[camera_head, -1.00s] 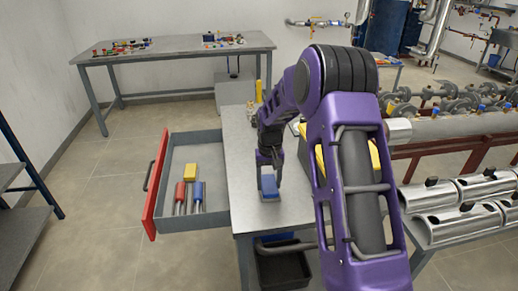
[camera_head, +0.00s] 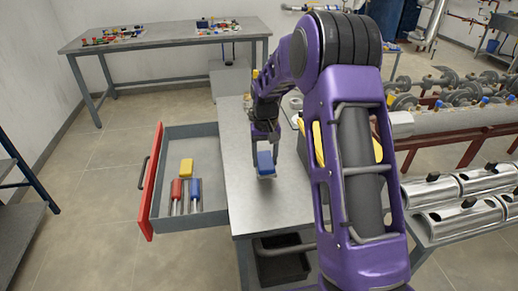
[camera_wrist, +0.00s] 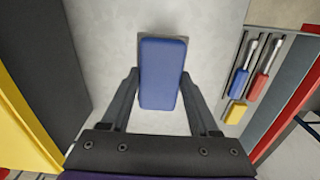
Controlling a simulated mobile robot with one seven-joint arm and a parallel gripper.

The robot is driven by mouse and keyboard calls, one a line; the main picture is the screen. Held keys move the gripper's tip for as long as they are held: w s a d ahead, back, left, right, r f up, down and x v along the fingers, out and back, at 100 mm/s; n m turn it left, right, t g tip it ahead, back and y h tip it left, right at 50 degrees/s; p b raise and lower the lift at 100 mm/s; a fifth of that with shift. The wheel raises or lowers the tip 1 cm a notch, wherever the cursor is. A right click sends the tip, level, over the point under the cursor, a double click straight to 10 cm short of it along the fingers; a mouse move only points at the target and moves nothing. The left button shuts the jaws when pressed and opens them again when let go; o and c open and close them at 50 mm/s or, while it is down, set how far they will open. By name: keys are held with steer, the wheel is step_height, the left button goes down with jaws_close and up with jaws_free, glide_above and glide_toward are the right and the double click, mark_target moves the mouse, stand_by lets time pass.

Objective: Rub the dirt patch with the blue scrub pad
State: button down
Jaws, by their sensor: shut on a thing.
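The blue scrub pad (camera_head: 265,163) is between the fingers of my gripper (camera_head: 265,149), over the grey metal workbench (camera_head: 262,212). It looks slightly tilted, with a pale underside edge showing. In the wrist view the pad (camera_wrist: 162,75) fills the space between the two dark fingers of my gripper (camera_wrist: 160,88), which are shut on its sides. The pad appears raised above the bench top. I cannot make out a dirt patch in either view; my arm and the pad hide part of the bench.
An open drawer (camera_head: 150,190) with a red front juts out left of the bench. Pipes and valves stand on the right. The bench's near end is clear.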

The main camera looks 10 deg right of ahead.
steer(key=shift+r, duration=1.55)
